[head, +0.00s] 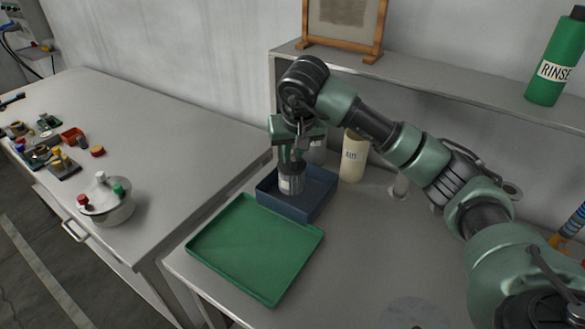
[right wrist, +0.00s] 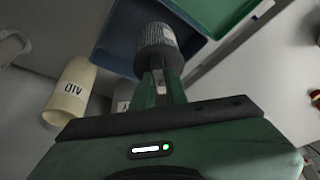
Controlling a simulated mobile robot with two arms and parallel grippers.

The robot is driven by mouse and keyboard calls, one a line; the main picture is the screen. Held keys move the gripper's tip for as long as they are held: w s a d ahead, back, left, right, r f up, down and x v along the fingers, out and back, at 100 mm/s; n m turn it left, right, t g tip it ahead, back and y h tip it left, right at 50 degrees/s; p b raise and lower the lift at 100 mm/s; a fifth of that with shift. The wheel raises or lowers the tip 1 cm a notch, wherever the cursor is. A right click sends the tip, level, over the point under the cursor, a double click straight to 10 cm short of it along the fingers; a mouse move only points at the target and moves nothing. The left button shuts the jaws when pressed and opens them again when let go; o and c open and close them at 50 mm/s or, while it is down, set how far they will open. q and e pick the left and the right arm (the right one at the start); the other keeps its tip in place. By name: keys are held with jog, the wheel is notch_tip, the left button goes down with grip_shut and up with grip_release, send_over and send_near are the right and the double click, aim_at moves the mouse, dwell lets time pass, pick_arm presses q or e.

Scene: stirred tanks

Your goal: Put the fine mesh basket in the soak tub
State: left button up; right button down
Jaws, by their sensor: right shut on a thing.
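The fine mesh basket (head: 291,185), a small grey metal cylinder with a pale label, is held upright in my right gripper (head: 290,166). The gripper points down and its jaws are shut on the basket's upper part. The basket is over or inside the dark blue tub (head: 316,199); I cannot tell if it touches the tub floor. In the right wrist view the basket (right wrist: 158,45) hangs beyond the fingers, with the blue tub (right wrist: 113,42) around and behind it. My left gripper is not in view.
A green tray (head: 255,245) lies in front of the tub. A cream bottle (head: 353,157) and a greyish container (head: 317,150) stand behind it. A shelf (head: 430,88) carries a green RINSE bottle (head: 555,58) and a wooden frame (head: 343,25).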

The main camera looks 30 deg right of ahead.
aim_at(292, 171)
jog(key=shift+f, duration=0.85)
notch_tip(292, 171, down, 3)
jog(key=shift+f+p, duration=0.1)
jog(key=shift+p, duration=0.3)
jog(key=shift+f, duration=0.35)
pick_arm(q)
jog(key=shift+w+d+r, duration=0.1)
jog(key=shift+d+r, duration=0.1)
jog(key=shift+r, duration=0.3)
pick_arm(e)
jog(key=shift+f, duration=0.1)
jog(key=c, duration=1.4)
grip_release()
jog(key=shift+c, duration=0.2)
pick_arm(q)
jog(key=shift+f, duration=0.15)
